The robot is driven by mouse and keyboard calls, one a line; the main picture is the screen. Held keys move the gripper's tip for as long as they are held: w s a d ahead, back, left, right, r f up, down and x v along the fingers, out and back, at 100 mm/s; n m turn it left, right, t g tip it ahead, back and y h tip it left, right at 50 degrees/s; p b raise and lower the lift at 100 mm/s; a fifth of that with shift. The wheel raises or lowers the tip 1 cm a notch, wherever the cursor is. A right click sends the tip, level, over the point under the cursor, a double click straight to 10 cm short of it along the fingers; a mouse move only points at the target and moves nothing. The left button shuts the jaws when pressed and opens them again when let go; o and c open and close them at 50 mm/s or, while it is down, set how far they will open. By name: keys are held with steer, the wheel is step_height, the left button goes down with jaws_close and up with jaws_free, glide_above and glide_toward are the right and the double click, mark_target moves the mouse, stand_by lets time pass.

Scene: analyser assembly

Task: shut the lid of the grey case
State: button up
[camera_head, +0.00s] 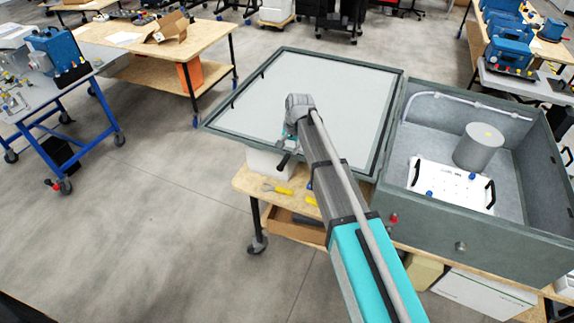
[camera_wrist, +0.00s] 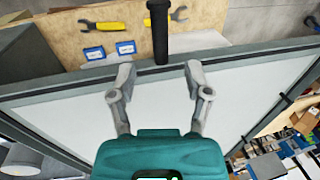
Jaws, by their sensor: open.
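The grey case (camera_head: 455,222) stands open on a wooden workbench at the right of the head view. Its lid (camera_head: 345,92) is swung out to the left and lies roughly flat, its pale inner panel facing up; the lid also fills much of the wrist view (camera_wrist: 240,95). My gripper (camera_wrist: 158,76) is over the lid's near edge, its two fingers spread apart with nothing between the tips. A black handle (camera_wrist: 160,40) sticks out just beyond the fingertips, in line with the gap; it also shows in the head view (camera_head: 284,160). My arm hides part of the lid and bench.
Inside the case are a grey cylinder (camera_head: 479,147) and a white panel (camera_head: 449,184) with black handles. Yellow-handled tools (camera_head: 278,189) lie on the workbench (camera_head: 243,182) below the lid. Another table (camera_head: 140,40) and a blue cart (camera_head: 60,95) stand left, with open floor between.

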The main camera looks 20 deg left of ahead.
mark_target(284, 160)
steer(key=shift+a+f+b, duration=0.2)
steer(key=shift+f+b, duration=0.85)
steer(key=shift+f, duration=0.1)
steer(key=shift+a+f+b, duration=0.25)
steer(key=shift+f+b, duration=0.8)
steer(key=shift+f, duration=0.1)
steer(key=shift+a+f+b, duration=0.2)
steer(key=shift+f+b, duration=0.85)
steer(key=shift+f, duration=0.1)
jaws_close()
